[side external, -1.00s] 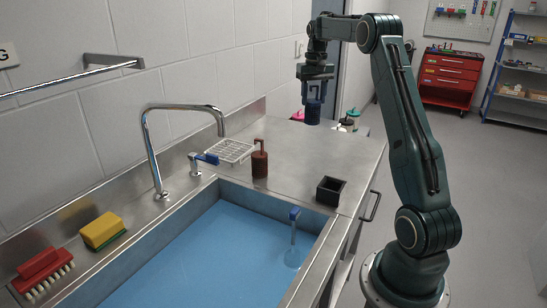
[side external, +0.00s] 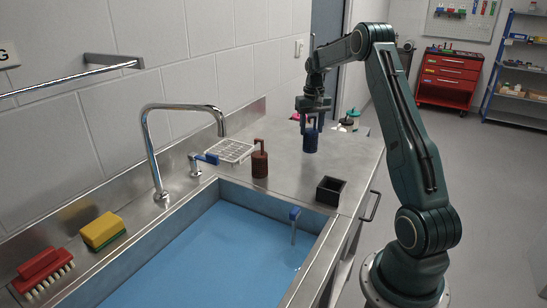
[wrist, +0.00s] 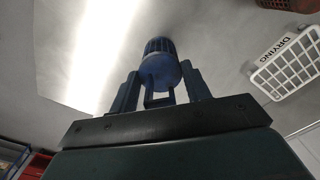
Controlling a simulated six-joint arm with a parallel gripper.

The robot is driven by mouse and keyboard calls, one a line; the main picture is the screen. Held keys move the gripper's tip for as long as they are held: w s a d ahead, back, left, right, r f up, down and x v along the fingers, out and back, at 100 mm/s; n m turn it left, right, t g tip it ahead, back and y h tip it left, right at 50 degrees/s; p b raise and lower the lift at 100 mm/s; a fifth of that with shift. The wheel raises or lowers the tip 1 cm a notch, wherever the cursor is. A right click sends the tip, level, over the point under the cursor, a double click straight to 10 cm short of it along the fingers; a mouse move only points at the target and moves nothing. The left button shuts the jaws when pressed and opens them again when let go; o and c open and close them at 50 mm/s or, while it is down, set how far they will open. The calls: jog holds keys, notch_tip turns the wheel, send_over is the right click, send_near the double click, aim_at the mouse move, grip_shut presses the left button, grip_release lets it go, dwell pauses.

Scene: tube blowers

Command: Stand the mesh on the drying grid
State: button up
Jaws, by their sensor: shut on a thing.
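The mesh (side external: 310,143) is a dark blue slotted cylinder over the far part of the steel counter. My gripper (side external: 311,124) is above it, pointing down and shut on its upper part. In the wrist view the mesh (wrist: 158,66) sits between the fingers of my gripper (wrist: 160,92), its slotted end away from me. It looks upright, at or just above the counter; I cannot tell whether it touches. The drying grid (side external: 232,151) is a white rack by the wall, left of the mesh. In the wrist view the grid (wrist: 288,64) is at right, with a "DRYING" label beside it.
A brown cylinder with a bent stem (side external: 260,163) stands beside the grid. A black open box (side external: 330,191) is near the counter's front edge. The sink (side external: 215,255) holds blue water and a blue-topped upright rod (side external: 294,222). The faucet (side external: 150,145) arches over its back edge.

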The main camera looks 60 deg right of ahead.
aim_at(311, 130)
jog(key=shift+f, duration=1.55)
jog(key=shift+f, duration=0.1)
jog(key=o, duration=1.2)
notch_tip(311, 130, up, 12)
jog(key=shift+f, duration=0.1)
jog(key=shift+r, duration=0.2)
